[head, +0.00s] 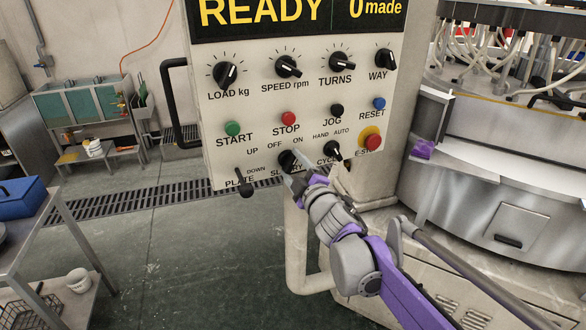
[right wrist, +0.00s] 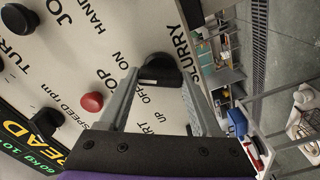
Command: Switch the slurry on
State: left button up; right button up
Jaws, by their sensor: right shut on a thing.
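The slurry switch (head: 287,161) is a black rotary knob low on the pale control panel (head: 240,107), with OFF and ON printed above it. My right gripper (head: 297,165) is at this knob, and its fingers partly cover the knob and the SLURRY label. In the right wrist view the black knob (right wrist: 160,70) sits between the two grey fingers, and the gripper is shut on it. I cannot tell whether the knob points at OFF or ON. My left gripper is not in view.
Close by are the PLATE lever (head: 244,182), the CYCLE knob (head: 333,151) and the red E-STOP button (head: 369,139). The display (head: 298,17) reads READY and 0 made. A steel machine (head: 490,190) stands at the right, a table (head: 55,215) at the left.

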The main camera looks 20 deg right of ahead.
dwell(0.4)
jog(key=o, duration=1.4)
jog(key=s, duration=0.3)
jog(key=s+d, duration=0.1)
jog(key=s, duration=0.6)
jog(key=shift+s+d+b, duration=0.2)
jog(key=shift+s+b, duration=0.1)
jog(key=shift+s, duration=0.05)
